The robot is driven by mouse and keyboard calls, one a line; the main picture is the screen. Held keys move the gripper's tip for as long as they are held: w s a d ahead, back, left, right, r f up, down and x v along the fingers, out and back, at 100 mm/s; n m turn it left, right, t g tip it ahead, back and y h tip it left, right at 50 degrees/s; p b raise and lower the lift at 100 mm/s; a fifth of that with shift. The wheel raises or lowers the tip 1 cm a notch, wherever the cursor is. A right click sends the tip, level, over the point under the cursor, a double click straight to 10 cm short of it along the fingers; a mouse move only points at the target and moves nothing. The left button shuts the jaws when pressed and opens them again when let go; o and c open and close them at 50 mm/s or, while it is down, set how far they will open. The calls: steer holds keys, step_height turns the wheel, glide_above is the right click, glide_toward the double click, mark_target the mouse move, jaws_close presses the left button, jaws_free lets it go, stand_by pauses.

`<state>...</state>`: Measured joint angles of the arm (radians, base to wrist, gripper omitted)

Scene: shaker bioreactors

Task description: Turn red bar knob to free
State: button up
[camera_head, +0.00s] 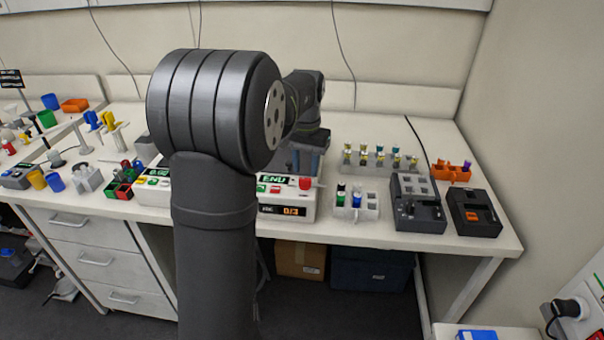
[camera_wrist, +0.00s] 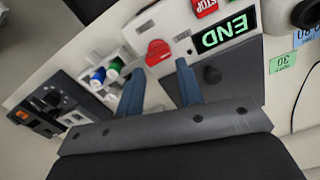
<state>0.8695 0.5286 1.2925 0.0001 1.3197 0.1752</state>
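The red bar knob (camera_wrist: 157,52) sits on the white shaker housing, beside the green "END" display (camera_wrist: 228,32). It also shows in the head view (camera_head: 305,183) at the right end of the housing. My gripper (camera_wrist: 159,68) is open, with its two blue fingers apart and nothing between them. In the wrist view the knob appears just beyond the gap between the fingertips. In the head view my gripper (camera_head: 305,160) hangs above and behind the knob. The distance from fingertips to knob is hard to tell.
A white rack (camera_head: 356,205) with green- and blue-capped vials stands close to the right of the shaker. Dark devices (camera_head: 418,212) stand further right. A dark plate with a black knob (camera_wrist: 212,75) lies on the shaker. My arm hides part of the housing in the head view.

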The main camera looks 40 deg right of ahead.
step_height(320, 180, up, 6)
steer(key=n, duration=0.9)
step_height(320, 180, up, 8)
steer(key=n, duration=1.3)
glide_above(305, 178)
step_height(305, 178, down, 17)
steer(key=shift+f, duration=0.15)
steer(key=shift+c, duration=0.2)
